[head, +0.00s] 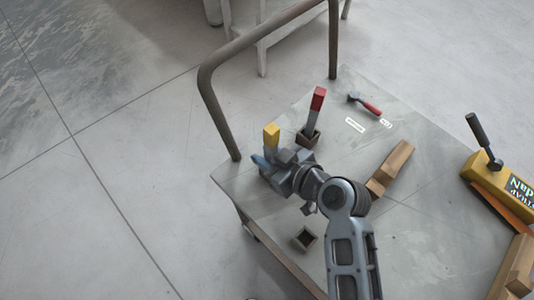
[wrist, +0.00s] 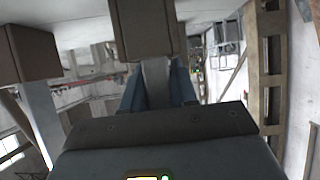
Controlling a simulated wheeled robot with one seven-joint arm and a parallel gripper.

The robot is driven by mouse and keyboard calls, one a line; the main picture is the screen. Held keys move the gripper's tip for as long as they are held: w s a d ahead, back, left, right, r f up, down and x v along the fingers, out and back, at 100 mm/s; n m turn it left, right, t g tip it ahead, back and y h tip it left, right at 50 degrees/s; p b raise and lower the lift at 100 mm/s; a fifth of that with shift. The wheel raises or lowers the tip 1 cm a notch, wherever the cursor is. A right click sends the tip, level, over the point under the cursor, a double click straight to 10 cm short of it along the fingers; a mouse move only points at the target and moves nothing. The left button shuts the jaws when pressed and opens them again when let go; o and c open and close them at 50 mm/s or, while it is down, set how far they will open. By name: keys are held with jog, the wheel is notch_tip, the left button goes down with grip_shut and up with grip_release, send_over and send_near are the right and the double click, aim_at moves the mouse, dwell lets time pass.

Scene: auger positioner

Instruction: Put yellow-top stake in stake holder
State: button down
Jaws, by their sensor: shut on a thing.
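The yellow-top stake (head: 271,135) stands near upright at the far left of the cart top. My gripper (head: 272,164) is shut on its grey shank, below the yellow top. In the wrist view, which seems upside down, the shank (wrist: 156,82) is between my blue fingers (wrist: 158,90) and meets a brown holder block (wrist: 145,28). It appears to run into that holder; how deep I cannot tell. In the head view my gripper hides this lower end. An empty square stake holder (head: 305,239) sits nearer the front edge.
A red-top stake (head: 317,103) stands in a holder (head: 307,138) just right of my gripper. The cart's rail (head: 207,95) rises behind my gripper.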

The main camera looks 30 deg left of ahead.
jog(key=c, duration=0.9)
grip_release()
jog(key=shift+r, duration=0.15)
jog(key=b+v, duration=0.1)
jog(key=v, duration=1.1)
